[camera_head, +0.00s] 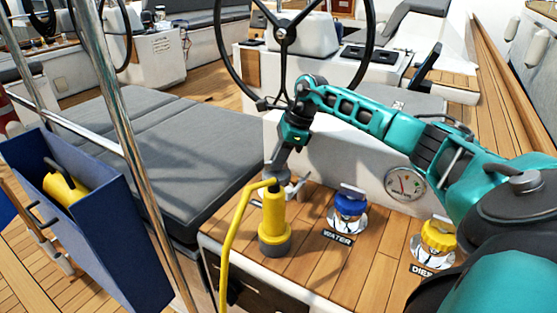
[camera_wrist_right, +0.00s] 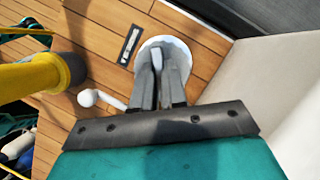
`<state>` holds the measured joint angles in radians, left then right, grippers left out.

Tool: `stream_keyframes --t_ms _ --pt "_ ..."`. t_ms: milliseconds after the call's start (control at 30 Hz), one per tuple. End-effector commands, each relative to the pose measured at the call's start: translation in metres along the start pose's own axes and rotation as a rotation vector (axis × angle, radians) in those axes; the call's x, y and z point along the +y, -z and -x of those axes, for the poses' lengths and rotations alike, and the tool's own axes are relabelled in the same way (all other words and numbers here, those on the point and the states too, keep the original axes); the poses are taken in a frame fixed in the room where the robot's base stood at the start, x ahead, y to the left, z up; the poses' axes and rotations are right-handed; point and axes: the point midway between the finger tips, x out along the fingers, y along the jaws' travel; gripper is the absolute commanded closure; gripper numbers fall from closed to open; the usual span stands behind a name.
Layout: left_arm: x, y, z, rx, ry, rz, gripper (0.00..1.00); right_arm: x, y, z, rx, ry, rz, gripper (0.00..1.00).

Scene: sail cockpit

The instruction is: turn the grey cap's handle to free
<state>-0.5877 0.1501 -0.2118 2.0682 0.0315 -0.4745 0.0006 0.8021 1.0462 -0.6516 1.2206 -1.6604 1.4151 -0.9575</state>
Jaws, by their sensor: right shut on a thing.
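The grey cap's pale round flange (camera_wrist_right: 178,48) shows on the teak in the right wrist view, beyond my fingers. My right gripper (camera_wrist_right: 158,82) is shut on the cap's upright grey handle (camera_wrist_right: 157,60), and the fingers hide most of the cap. In the head view my right gripper (camera_head: 277,172) reaches down from above to the cap, just behind the yellow pump. There the pump and my fingers hide most of the cap, so the handle's angle is hard to tell. My left gripper is in neither view.
The yellow pump (camera_head: 273,220) stands close in front of the cap. A blue cap (camera_head: 350,205) by a WATER label and a yellow cap (camera_head: 438,237) by a diesel label sit to the right. A gauge (camera_head: 404,184) is on the white wall. A steering wheel (camera_head: 284,38) stands behind.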

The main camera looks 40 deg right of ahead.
Motion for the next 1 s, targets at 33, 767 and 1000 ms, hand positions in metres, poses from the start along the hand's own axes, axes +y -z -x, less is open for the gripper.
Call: stream_keyframes --t_ms 33,767,1000 --pt "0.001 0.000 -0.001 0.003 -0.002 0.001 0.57 -0.001 0.001 -0.002 0.002 -0.019 0.040 1.00" --pt "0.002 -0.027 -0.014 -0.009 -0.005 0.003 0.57 -0.004 0.000 -0.003 0.003 -0.273 0.652 1.00" --pt "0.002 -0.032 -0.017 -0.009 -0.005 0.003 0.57 -0.004 -0.001 -0.003 0.005 -0.327 0.782 1.00"
